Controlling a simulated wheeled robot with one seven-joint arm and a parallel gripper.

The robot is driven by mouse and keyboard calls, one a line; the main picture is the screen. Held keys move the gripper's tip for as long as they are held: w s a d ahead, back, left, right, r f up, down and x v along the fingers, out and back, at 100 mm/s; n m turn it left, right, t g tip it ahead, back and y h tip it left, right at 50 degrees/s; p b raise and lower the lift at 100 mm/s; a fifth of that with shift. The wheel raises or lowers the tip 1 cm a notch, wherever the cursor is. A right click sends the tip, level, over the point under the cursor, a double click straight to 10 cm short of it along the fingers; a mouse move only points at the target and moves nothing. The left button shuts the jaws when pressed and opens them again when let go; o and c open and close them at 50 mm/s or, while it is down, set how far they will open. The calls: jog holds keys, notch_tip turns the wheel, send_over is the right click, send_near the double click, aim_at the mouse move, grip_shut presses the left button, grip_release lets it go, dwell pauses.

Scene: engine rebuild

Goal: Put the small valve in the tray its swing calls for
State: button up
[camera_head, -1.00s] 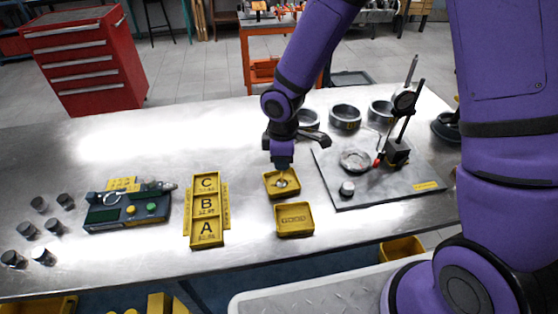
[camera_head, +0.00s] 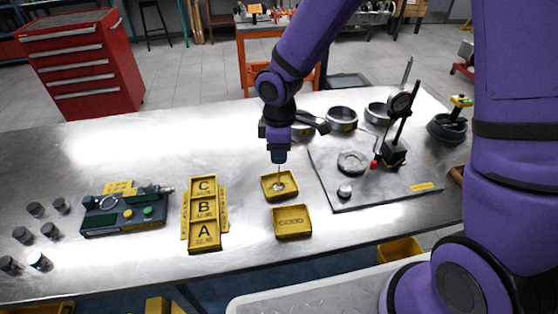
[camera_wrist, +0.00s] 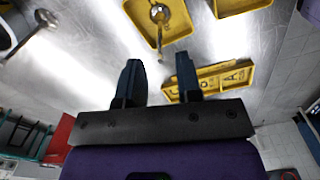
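The small valve (camera_head: 279,187) is a thin metal valve with a round head. It is in the farther of two small yellow trays (camera_head: 265,188), with its stem pointing up towards my gripper. The wrist view shows the valve (camera_wrist: 160,14) with its stem running towards the gap between my fingers. My gripper (camera_head: 278,160) is above that tray. In the wrist view its two dark fingers (camera_wrist: 158,78) are apart, with nothing clearly held between them. The nearer yellow tray (camera_head: 292,234) is marked GOOD and looks empty.
A yellow A-B-C holder (camera_head: 204,226) and a green device with buttons (camera_head: 125,212) stand left, beside several dark cylinders (camera_head: 49,231). A grey plate (camera_head: 385,195) with a dial gauge stand (camera_head: 396,150) is right. Metal rings (camera_head: 342,118) stand behind.

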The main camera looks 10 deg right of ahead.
notch_tip(320, 180, up, 8)
jog(key=shift+f, duration=0.2)
jog(key=shift+r, duration=0.1)
jog(key=s+d+r+m+t+h, duration=0.1)
jog(key=s+d+r+m, duration=0.2)
jog(key=d+r, duration=0.25)
jog(key=s+d+r+m+t, duration=0.1)
jog(key=s+d+r+m, duration=0.3)
jog(key=r, duration=0.3)
jog(key=s+d+r+m+t, duration=0.1)
jog(key=s+d+r+m, duration=0.2)
jog(key=s+d+m, duration=0.1)
jog(key=s+d+r+m+t+y, duration=0.1)
jog(key=s+d+r+m+t, duration=0.1)
jog(key=s+d+r+m, duration=0.2)
jog(key=s+d, duration=0.2)
jog(key=s, duration=0.2)
jog(key=shift+s, duration=0.4)
jog(key=shift+r, duration=0.1)
